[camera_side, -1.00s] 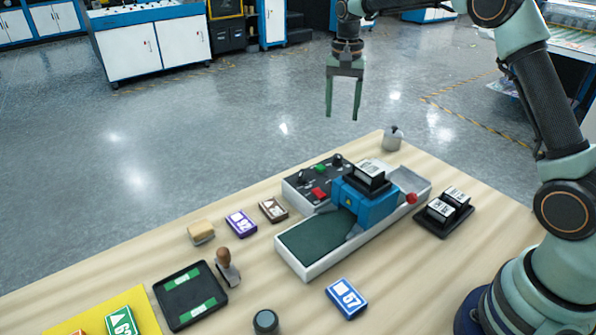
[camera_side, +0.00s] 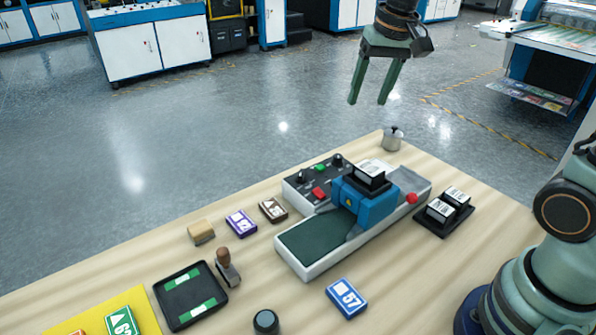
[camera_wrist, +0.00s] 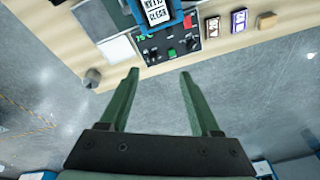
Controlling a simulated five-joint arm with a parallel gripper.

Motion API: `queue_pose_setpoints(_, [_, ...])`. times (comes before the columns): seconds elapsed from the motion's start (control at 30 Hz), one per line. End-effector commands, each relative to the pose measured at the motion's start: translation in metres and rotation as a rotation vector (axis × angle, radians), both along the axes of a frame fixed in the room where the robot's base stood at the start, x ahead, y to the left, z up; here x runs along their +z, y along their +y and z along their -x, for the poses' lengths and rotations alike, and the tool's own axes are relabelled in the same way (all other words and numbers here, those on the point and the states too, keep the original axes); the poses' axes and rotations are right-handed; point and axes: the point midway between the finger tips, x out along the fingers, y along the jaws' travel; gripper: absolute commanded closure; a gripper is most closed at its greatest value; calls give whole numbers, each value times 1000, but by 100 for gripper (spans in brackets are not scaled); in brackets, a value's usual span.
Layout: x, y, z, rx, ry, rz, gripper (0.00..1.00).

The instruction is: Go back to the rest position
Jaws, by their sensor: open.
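My gripper (camera_side: 369,103) is open and empty, with two green fingers pointing down. In the side view it hangs in the air above and behind the back right of the wooden table (camera_side: 110,265). In the wrist view the open fingers (camera_wrist: 160,72) have only grey floor between them, with the table's edge beyond. Most of my arm above the gripper is out of the side view.
The blue laminating machine (camera_side: 372,203) stands on the table, with a black stamp rack (camera_side: 430,228), a grey weight (camera_side: 393,139), a blue card box (camera_side: 346,298), a black tray (camera_side: 190,292) and a wooden-handled stamp (camera_side: 228,266) around it. The air around my gripper is clear.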

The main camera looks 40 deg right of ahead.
Motion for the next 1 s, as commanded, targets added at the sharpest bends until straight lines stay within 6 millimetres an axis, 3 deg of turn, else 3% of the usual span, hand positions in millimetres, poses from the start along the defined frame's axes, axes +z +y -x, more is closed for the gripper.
queue_pose_setpoints(0.2, [2, 14, 54, 184, -105, 55, 36])
queue_pose_setpoints(0.43, [-13, 23, 96, 344, -194, 115, 36])
queue_pose_setpoints(0.63, [-23, 26, 111, 408, -227, 142, 36])
queue_pose_setpoints(1.0, [-25, 26, 112, 415, -229, 145, 36])
